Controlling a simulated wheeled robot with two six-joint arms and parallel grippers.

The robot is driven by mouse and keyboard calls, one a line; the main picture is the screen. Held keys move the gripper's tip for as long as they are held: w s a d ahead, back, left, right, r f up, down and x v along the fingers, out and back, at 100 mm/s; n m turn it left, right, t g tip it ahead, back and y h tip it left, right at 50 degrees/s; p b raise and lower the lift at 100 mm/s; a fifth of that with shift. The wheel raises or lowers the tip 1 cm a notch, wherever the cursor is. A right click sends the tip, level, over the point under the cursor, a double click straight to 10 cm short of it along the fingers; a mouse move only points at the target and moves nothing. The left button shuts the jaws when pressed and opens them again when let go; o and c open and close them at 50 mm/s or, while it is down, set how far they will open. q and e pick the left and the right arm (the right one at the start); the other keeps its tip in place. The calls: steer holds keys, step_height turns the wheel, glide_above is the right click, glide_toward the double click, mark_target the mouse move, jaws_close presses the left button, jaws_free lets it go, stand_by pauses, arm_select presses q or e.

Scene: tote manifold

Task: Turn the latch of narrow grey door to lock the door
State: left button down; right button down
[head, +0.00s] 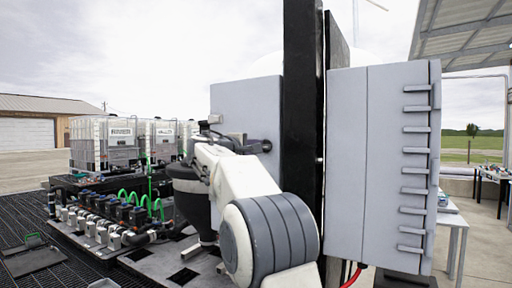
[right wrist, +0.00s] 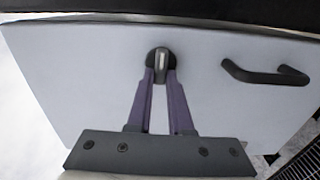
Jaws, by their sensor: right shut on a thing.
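The narrow grey door (right wrist: 90,75) fills most of the right wrist view, and its flat face also shows in the head view (head: 240,105) left of a black post. The latch (right wrist: 161,58) is a dark round knob with a light grip bar, near the door's edge at the top of the wrist picture. The bar looks in line with the fingers. My right gripper (right wrist: 160,76) has its two purple fingers closed on the latch, one on each side. In the head view my white arm partly hides this area. My left gripper is in neither view.
A dark bar handle (right wrist: 265,75) sits on the door to the right of the latch. In the head view, the black post (head: 302,110) stands beside the door, with a grey cabinet (head: 365,165) to its right. White totes (head: 103,142) and a manifold (head: 115,215) stand left.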

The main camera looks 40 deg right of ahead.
steer(key=shift+n, duration=0.3)
steer(key=c, duration=0.8)
jaws_free()
steer(key=b+v, duration=0.4)
steer(key=v, duration=0.6)
steer(key=shift+s+a+f, duration=0.1)
steer(key=shift+a, duration=0.15)
